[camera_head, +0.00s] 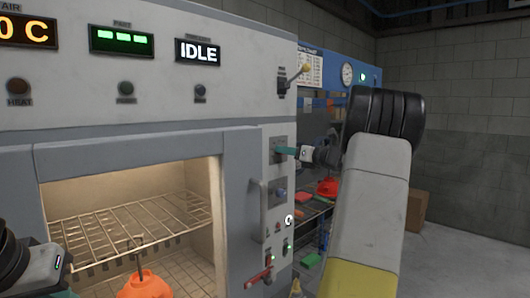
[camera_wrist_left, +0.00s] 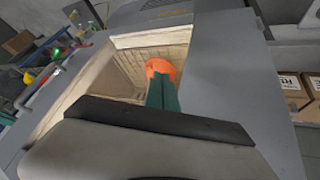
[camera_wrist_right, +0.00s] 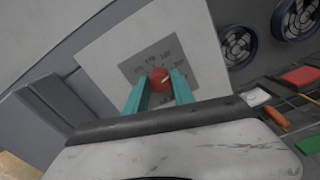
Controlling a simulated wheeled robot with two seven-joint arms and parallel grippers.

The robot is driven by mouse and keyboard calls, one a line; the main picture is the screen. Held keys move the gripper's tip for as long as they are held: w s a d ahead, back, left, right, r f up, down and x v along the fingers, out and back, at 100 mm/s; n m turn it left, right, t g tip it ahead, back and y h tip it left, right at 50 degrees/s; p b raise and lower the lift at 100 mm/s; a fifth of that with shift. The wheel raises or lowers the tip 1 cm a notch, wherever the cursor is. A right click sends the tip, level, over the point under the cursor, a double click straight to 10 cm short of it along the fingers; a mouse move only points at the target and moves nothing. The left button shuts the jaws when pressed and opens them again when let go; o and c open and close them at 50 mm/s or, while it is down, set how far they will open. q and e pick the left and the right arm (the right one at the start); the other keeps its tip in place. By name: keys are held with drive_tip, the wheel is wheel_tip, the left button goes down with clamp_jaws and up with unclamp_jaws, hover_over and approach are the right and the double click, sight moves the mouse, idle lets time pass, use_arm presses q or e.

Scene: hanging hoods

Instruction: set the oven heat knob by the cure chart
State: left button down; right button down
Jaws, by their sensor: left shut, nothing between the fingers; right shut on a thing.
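The red heat knob (camera_wrist_right: 160,80) with a white pointer line sits on a grey dial plate (camera_wrist_right: 188,62) with several printed marks, too small to read. My right gripper (camera_wrist_right: 160,88) has its teal fingers on both sides of the knob, shut on it. In the head view, my right gripper (camera_head: 287,150) reaches the plate on the oven's side panel, and its fingers hide the knob. The cure chart (camera_head: 310,68) is white paper behind the oven, its text unreadable. My left gripper (camera_wrist_left: 163,92) is shut and empty before the oven opening.
The oven (camera_head: 120,140) stands open with a wire rack (camera_head: 120,228) inside. An orange hood (camera_head: 146,284) hangs low by its opening. Displays show "0 C" (camera_head: 27,31), green bars and IDLE (camera_head: 198,52). A red lever (camera_head: 258,278) and a handle (camera_head: 258,205) stick out below the knob.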

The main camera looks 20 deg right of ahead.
drive_tip(key=shift+d+f+m, duration=0.1)
drive_tip(key=shift+f+m, duration=0.05)
drive_tip(key=shift+m, duration=0.35)
drive_tip(key=c, duration=1.1)
unclamp_jaws()
drive_tip(key=shift+o, duration=0.2)
drive_tip(key=v, duration=0.8)
